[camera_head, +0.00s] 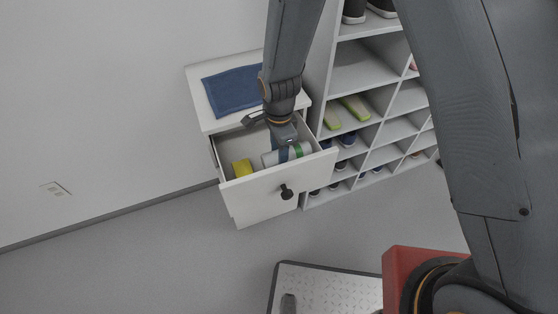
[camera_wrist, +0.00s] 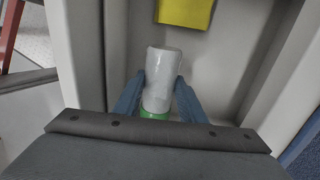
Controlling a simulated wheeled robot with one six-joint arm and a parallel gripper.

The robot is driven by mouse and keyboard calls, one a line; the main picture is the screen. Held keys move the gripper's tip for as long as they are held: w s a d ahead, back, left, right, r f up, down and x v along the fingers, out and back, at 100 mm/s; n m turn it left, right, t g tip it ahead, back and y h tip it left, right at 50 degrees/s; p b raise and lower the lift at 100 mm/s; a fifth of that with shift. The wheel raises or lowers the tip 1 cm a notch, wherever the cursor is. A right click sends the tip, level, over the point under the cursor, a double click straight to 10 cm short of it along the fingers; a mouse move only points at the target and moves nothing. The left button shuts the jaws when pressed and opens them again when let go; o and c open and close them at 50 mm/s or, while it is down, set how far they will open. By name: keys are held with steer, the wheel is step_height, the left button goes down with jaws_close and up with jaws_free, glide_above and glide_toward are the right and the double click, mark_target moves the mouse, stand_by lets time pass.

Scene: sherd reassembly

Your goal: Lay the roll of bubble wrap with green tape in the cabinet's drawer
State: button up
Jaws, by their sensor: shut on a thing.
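The white roll of bubble wrap with green tape (camera_head: 272,158) is in my gripper (camera_head: 284,150), within the open drawer (camera_head: 262,182) of the white cabinet. In the wrist view the roll (camera_wrist: 160,70) lies between the two blue fingers of my gripper (camera_wrist: 160,88), which are shut on its sides. The green tape (camera_wrist: 154,115) shows near the palm. I cannot tell whether the roll touches the drawer floor (camera_wrist: 226,70).
A yellow item (camera_head: 242,168) lies in the drawer's left part, apart from the roll; it shows in the wrist view (camera_wrist: 185,12). A blue cloth (camera_head: 232,90) covers the cabinet top. A shoe rack (camera_head: 360,70) stands close on the right. Grey floor (camera_head: 150,260) is clear in front.

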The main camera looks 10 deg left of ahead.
steer(key=shift+f, duration=2.2)
steer(key=shift+f, duration=0.2)
steer(key=o, duration=1)
steer(key=shift+r, duration=0.1)
step_height(320, 180, up, 12)
steer(key=shift+r+b, duration=0.1)
steer(key=shift+b, duration=0.4)
steer(key=d+r+n, duration=0.1)
steer(key=d+r, duration=0.1)
steer(key=d, duration=0.2)
steer(key=d+r+n, duration=0.2)
steer(key=d+r, duration=0.1)
steer(key=d, duration=0.2)
steer(key=d+r+n, duration=0.1)
steer(key=d+r, duration=0.1)
steer(key=d, duration=0.3)
steer(key=shift+s+d+r+n, duration=0.1)
steer(key=shift+s+r+n, duration=0.05)
steer(key=shift+s+n, duration=0.2)
steer(key=s+d+r+n, duration=0.1)
steer(key=s+d+n, duration=0.1)
steer(key=s+d, duration=0.1)
steer(key=s+d+r+n, duration=0.2)
steer(key=d, duration=0.4)
steer(key=s+d+r+n, duration=0.2)
steer(key=s+d+n, duration=0.1)
steer(key=d, duration=0.2)
steer(key=shift+s+r, duration=0.1)
steer(key=shift+s, duration=0.2)
